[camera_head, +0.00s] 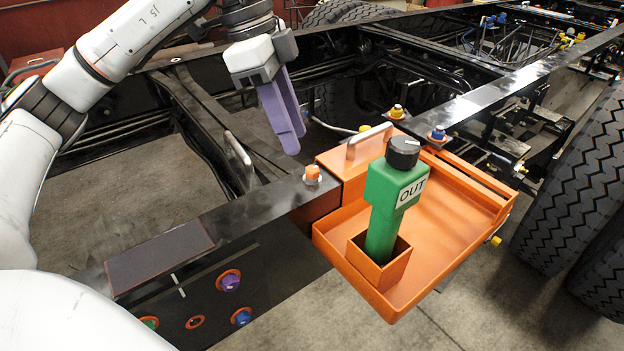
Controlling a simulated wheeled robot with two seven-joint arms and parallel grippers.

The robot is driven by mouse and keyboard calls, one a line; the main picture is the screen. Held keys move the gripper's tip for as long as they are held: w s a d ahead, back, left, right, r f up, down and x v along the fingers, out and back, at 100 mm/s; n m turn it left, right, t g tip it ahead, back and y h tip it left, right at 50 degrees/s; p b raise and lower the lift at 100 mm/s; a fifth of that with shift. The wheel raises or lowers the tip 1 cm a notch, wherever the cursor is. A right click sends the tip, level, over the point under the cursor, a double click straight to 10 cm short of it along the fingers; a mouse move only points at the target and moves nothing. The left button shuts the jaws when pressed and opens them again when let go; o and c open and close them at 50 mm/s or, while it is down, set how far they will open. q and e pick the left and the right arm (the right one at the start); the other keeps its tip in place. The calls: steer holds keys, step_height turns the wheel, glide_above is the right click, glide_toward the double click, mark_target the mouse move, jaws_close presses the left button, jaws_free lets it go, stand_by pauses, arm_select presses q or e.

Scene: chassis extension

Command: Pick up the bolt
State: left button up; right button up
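Several coloured bolts are in view, and I cannot tell which one the task means. An orange bolt (313,174) stands on the black chassis rail just left of the orange tray. A yellow-and-blue bolt (397,112) and a blue bolt with an orange base (437,134) stand behind the tray. A purple bolt (230,282) and a blue bolt (242,318) sit in the rail's front face. My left gripper (291,143) points down above and behind the orange bolt, apart from it. Its purple fingers overlap in this view, hiding any gap; nothing shows held. My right gripper is out of view.
An orange tray (456,240) hangs on the rail, with a green tool marked OUT (382,215) upright in its square holder. A dark flat pad (160,257) lies on the rail at left. Large tires (575,185) stand at right.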

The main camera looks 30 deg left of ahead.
arm_select(q)
steer(key=shift+d+x, duration=0.2)
steer(key=shift+x, duration=1.5)
steer(key=shift+d+x, duration=0.15)
steer(key=shift+x, duration=1.6)
steer(key=shift+w+r, duration=0.15)
steer(key=shift+r, duration=0.05)
steer(key=c, duration=0.7)
jaws_close()
step_height(320, 180, up, 10)
steer(key=p, duration=0.1)
step_height(320, 180, up, 9)
steer(key=p, duration=0.8)
glide_above(312, 169)
steer(key=shift+v, duration=1)
